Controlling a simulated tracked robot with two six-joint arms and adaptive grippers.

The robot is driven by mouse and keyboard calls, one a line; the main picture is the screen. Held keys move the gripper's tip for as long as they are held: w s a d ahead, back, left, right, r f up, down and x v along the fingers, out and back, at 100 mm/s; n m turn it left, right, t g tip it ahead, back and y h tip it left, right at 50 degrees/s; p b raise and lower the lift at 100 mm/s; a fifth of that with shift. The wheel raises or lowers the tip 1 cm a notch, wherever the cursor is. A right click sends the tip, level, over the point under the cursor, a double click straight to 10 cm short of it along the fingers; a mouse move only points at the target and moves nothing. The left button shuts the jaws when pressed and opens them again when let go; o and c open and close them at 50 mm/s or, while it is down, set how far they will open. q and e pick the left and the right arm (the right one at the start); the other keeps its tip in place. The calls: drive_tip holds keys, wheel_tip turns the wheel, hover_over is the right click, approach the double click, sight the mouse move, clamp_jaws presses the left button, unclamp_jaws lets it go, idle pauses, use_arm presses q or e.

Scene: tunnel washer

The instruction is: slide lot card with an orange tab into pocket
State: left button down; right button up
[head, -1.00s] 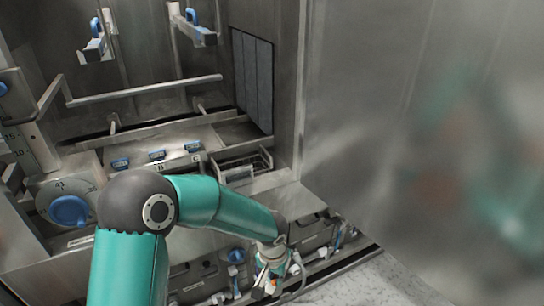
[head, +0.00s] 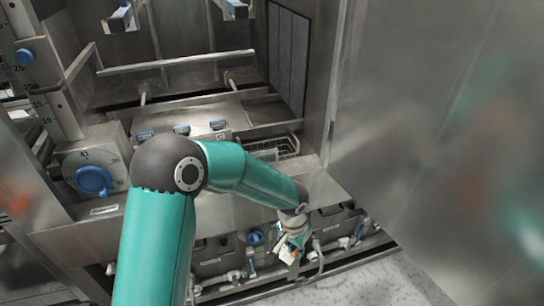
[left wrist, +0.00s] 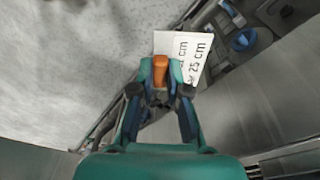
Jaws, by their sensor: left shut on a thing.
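My left gripper (head: 291,243) is low in front of the machine's lower panel in the head view. In the left wrist view the left gripper (left wrist: 161,74) is shut on the orange tab (left wrist: 160,66) of a white lot card (left wrist: 166,42). A white piece with "25 cm" print (left wrist: 199,58) shows beside and partly behind the tab; I cannot tell if it is part of the same card. The card (head: 287,255) also shows small in the head view, below the fingers. I cannot make out the pocket. My right gripper is not in view.
A lower panel with blue knobs (head: 255,237) and hoses runs beside the gripper. A wire basket (head: 275,148) sits above, and a large blue dial (head: 92,180) is at left. A big steel wall (head: 430,120) fills the right. Speckled floor (head: 385,285) lies below.

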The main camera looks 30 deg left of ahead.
sight(286, 251)
use_arm(q)
drive_tip(key=a+m, duration=0.1)
drive_tip(key=a+m+h, duration=0.1)
drive_tip(key=m, duration=0.1)
drive_tip(key=shift+s+f+g, duration=0.1)
drive_tip(key=shift+g, duration=0.2)
drive_tip(key=m, duration=0.2)
drive_tip(key=a+m+g+h, duration=0.1)
drive_tip(key=shift+a+m, duration=0.15)
drive_tip(key=shift+m, duration=0.25)
drive_tip(key=w+a+r+m+g+y, duration=0.15)
drive_tip(key=a+r+m+y, duration=0.35)
drive_tip(key=m, duration=0.7)
drive_tip(key=a+r+m+g+y, duration=0.25)
drive_tip(key=a+m+y, duration=0.35)
drive_tip(key=m, duration=0.5)
drive_tip(key=w+d+r+m+t+y, duration=0.1)
drive_tip(key=w+r+m+t+y, duration=0.5)
drive_tip(key=w+r+m+t, duration=0.4)
drive_tip(key=m+t, duration=0.1)
drive_tip(key=t, duration=0.3)
drive_tip(key=shift+w+m+y+b, duration=0.15)
drive_tip(key=shift+m+y+b, duration=0.15)
drive_tip(key=shift+b, duration=0.1)
drive_tip(key=shift+a, duration=0.1)
